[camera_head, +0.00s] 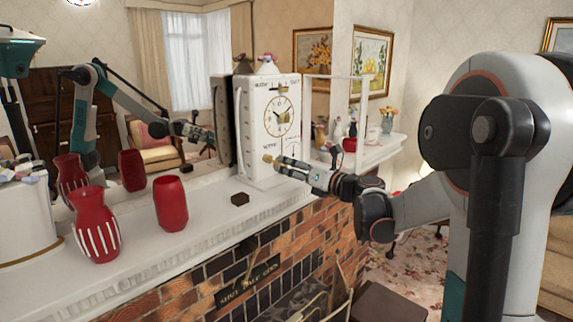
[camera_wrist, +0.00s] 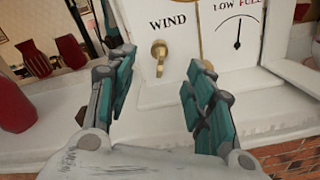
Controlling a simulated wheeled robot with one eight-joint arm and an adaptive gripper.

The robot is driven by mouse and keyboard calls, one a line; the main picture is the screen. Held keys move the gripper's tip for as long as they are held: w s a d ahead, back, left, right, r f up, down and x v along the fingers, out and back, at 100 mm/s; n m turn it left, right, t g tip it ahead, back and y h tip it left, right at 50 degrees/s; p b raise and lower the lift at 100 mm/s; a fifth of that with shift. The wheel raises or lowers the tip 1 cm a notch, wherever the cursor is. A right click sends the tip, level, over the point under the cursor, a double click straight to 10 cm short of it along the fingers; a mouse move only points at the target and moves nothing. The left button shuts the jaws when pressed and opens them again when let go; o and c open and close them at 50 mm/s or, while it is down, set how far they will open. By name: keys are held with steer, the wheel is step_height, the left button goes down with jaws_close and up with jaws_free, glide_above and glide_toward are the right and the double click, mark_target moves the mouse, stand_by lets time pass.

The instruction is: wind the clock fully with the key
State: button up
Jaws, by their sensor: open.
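The white clock (camera_head: 262,150) stands upright on the mantel, its round dial facing out. A brass key (camera_wrist: 159,55) sticks out of its front below the word WIND; it also shows in the head view (camera_head: 267,158). Right of the key, a gauge (camera_wrist: 238,35) marked LOW and FULL has its needle pointing about straight up, near the middle. My gripper (camera_wrist: 163,75) is open, with one finger on each side below the key in the wrist view. In the head view my gripper (camera_head: 283,164) is right by the key.
The white mantel (camera_head: 130,265) holds a striped red vase (camera_head: 97,225), a plain red vase (camera_head: 171,203) and a small dark block (camera_head: 240,199). A mirror behind reflects my arm and the vases. Flowers and small ornaments stand right of the clock. Brickwork (camera_head: 200,285) lies below.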

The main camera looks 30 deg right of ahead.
steer(key=v, duration=0.3)
steer(key=shift+s+d, duration=0.15)
steer(key=shift+s, duration=0.15)
stand_by(0.3)
